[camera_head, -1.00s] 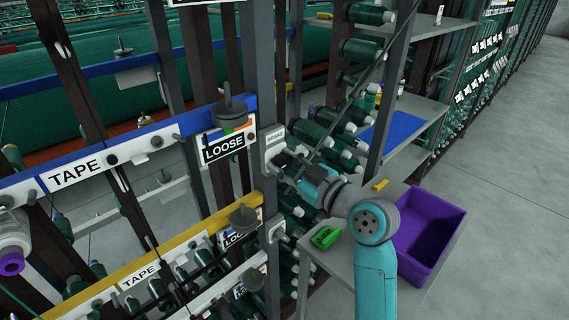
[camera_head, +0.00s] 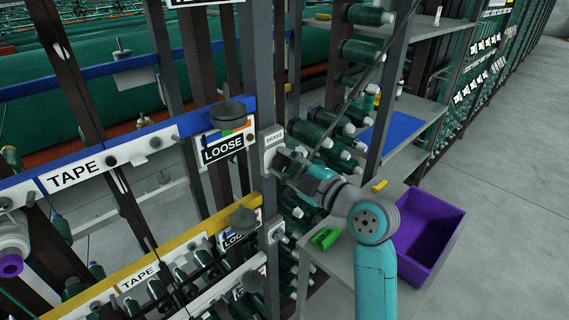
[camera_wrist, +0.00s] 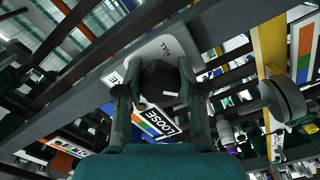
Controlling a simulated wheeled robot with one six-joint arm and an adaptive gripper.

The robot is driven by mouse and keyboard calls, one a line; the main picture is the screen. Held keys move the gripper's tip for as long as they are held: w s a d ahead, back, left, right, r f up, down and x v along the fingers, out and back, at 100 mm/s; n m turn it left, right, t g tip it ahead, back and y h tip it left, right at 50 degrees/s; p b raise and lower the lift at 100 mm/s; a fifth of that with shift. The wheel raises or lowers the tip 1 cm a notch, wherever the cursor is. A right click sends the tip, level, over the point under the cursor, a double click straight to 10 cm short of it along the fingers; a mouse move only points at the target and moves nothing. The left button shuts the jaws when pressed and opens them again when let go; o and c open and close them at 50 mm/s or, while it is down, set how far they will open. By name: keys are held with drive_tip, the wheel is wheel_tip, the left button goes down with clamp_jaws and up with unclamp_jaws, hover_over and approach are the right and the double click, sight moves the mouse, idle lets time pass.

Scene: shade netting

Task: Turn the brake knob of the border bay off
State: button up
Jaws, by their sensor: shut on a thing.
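The brake knob (camera_wrist: 158,80) is a dark round knob on a pale plate (camera_wrist: 140,58) in the wrist view, with a short white mark on its face. The plate's top lettering looks like "FULL". In the head view the plate (camera_head: 273,138), marked "BRAKE", sits on a grey upright beside the blue rail; the knob is hidden there by my gripper. My gripper (camera_wrist: 160,92) has one finger on each side of the knob, shut on it. It also shows in the head view (camera_head: 283,160). A second similar plate (camera_head: 276,231) is lower on the upright, by the yellow rail.
LOOSE (camera_head: 223,147) and TAPE (camera_head: 75,172) signs hang on the blue rail (camera_head: 190,124), left of my gripper. Grey disc weights (camera_head: 227,113) stand close by. Green spools fill the rack behind.

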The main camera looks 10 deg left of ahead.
drive_tip(key=shift+f, duration=0.1)
idle(0.4)
drive_tip(key=o, duration=1.1)
drive_tip(key=shift+o, duration=0.2)
drive_tip(key=shift+d, duration=0.1)
drive_tip(key=v, duration=1.2)
